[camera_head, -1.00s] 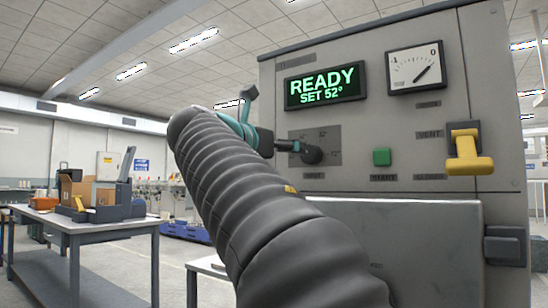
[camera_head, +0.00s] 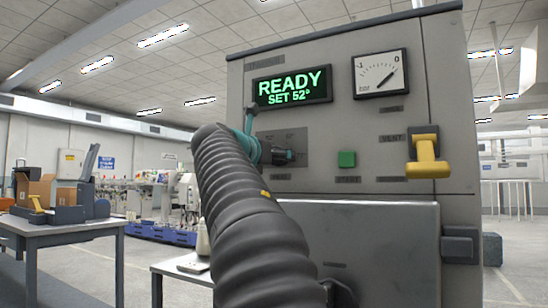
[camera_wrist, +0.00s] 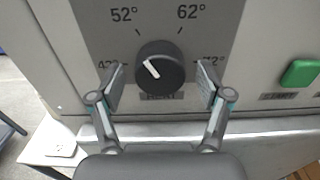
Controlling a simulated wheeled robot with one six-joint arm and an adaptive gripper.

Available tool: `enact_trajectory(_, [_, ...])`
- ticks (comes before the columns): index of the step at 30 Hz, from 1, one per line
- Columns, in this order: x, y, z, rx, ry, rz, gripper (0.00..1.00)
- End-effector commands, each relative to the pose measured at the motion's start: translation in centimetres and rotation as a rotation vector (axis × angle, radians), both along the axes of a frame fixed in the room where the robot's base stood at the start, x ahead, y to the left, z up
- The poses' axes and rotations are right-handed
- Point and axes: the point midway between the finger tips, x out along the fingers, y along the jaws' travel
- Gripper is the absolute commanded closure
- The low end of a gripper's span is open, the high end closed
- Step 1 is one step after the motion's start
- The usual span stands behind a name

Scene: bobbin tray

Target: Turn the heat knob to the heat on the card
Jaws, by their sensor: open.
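The heat knob (camera_wrist: 160,68) is round and dark, with a white pointer line aimed up and left, towards the 52° mark. Marks for 52° and 62° show above it; those at 42° and 72° are partly hidden by the fingers. My gripper (camera_wrist: 162,88) is open, with one finger on each side of the knob and a gap on both sides. In the head view my gripper (camera_head: 268,151) is at the panel, largely covering the knob. The display (camera_head: 292,88) reads READY, SET 52°. I cannot make out a card with a heat on it.
A green start button (camera_head: 347,159) and a yellow vent handle (camera_head: 428,160) sit right of the knob. A pressure dial (camera_head: 380,74) is above. A small table (camera_head: 178,271) at lower left bears a pale flat item. A bench (camera_head: 62,227) with boxes stands farther left.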

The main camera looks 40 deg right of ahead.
Motion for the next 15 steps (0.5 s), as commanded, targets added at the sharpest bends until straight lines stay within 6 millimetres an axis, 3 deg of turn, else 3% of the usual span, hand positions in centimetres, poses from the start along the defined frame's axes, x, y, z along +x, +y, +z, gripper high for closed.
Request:
enact_trajectory(4, [-0.01, 0.02, 0.0, 0.0, 0.0, 0.0, 0.22])
enact_trajectory(11, [-0.01, 0.04, -0.01, 0.0, 0.0, 0.0, 0.8])
enact_trajectory(15, [0.0, 0.04, -0.01, 0.0, -0.001, 0.0, 0.83])
